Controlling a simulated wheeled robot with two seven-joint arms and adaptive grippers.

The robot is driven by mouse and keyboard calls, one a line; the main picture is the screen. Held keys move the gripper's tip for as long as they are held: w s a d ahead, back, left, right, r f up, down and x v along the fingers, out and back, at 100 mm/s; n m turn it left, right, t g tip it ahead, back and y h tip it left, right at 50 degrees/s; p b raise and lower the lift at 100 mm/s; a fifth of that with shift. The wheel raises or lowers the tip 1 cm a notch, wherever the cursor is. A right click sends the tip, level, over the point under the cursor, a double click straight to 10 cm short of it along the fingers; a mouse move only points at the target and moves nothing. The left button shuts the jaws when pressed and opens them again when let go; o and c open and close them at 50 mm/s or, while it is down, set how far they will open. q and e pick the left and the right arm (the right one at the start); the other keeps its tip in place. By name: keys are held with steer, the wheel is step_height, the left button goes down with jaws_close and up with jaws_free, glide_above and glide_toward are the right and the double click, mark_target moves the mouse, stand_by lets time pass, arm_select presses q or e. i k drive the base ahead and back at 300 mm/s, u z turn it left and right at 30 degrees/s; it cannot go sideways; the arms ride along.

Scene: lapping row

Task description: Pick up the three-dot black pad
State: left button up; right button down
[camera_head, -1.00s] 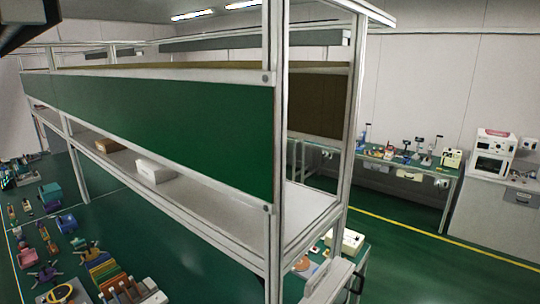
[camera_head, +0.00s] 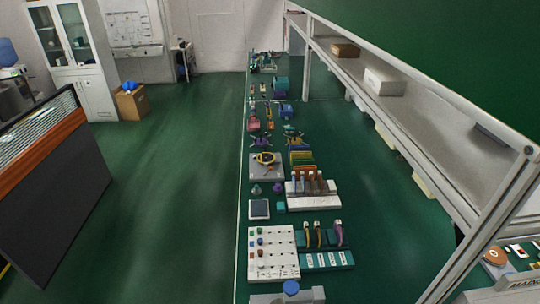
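I cannot make out a black pad with three dots anywhere in this view; objects on the long green bench (camera_head: 385,217) are small. A dark square plate with a pale rim (camera_head: 259,209) lies near the bench's left edge, but no dots can be told on it. Neither of my grippers is in view.
On the bench stand a white pegged board (camera_head: 272,254), a teal rack with upright tools (camera_head: 325,259) and a white rack (camera_head: 313,195). A shelf (camera_head: 420,118) overhangs the right side. Open green floor (camera_head: 175,170) lies left; a dark partition (camera_head: 55,190) stands at far left.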

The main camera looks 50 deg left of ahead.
mark_target(261, 158)
steer(key=u, duration=1.6)
